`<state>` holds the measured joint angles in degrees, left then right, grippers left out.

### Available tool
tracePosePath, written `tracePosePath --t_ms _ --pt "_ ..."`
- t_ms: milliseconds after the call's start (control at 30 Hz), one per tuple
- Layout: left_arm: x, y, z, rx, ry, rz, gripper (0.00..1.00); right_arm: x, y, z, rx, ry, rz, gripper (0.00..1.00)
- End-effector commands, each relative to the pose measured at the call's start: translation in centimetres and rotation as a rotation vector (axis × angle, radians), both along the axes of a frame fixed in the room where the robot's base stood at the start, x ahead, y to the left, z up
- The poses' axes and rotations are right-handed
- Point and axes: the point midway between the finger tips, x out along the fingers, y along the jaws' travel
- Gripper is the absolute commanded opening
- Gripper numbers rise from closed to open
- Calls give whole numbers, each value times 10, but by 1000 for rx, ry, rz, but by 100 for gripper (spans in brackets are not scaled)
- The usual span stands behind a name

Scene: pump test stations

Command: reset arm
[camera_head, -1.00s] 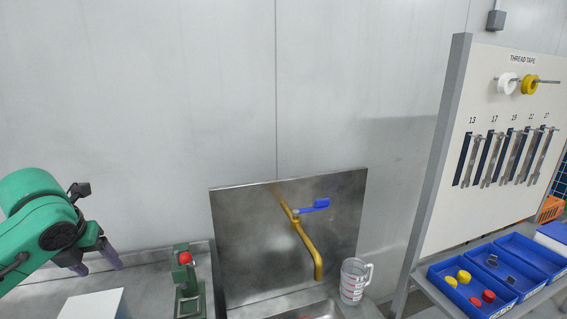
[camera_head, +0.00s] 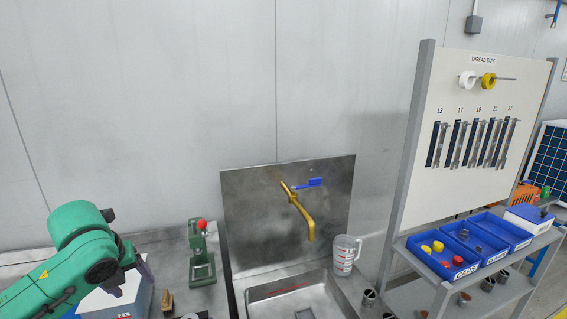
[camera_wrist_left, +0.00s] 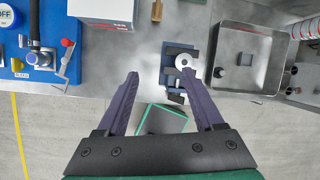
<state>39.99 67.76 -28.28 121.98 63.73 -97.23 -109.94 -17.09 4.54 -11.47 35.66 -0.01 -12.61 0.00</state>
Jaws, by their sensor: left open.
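My left arm, green, comes in from the left in the head view. My left gripper (camera_head: 145,266) is over the left part of the metal counter (camera_head: 172,246), its dark purple fingers partly hidden behind the arm. In the left wrist view the gripper (camera_wrist_left: 159,75) shows two fingers spread apart with nothing between them. A blue fixture with a pale ring (camera_wrist_left: 184,61) lies just beyond the right fingertip. My right gripper is not in view.
A green stand with a red knob (camera_head: 201,258) is beside the steel sink (camera_head: 292,284). A brass tap (camera_head: 303,217) and measuring jug (camera_head: 345,255) are close by. A wrench board (camera_head: 470,160) and blue bins (camera_head: 442,262) are at right. A blue panel (camera_wrist_left: 42,66) is at left.

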Motion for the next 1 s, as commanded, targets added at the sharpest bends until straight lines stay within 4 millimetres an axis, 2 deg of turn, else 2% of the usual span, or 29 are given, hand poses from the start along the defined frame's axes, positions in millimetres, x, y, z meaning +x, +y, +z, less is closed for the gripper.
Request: tracePosePath --t_ms 33,267,400,500,667,933,1000 --pt "0 -13 -14 -34 3 33 69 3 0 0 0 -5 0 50" --pt "-12 -75 -79 -264 -13 351 69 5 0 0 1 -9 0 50" --pt "-37 -112 -122 -480 0 699 69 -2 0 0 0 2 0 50" --pt "-61 -126 -148 -631 19 1022 69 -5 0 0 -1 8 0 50" --pt "-102 -126 -178 -789 33 1526 69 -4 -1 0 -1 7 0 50" --pt "-181 -94 -212 -862 -47 2293 69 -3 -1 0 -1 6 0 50" --pt "-175 -94 -246 -850 -51 2299 69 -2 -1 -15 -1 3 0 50"
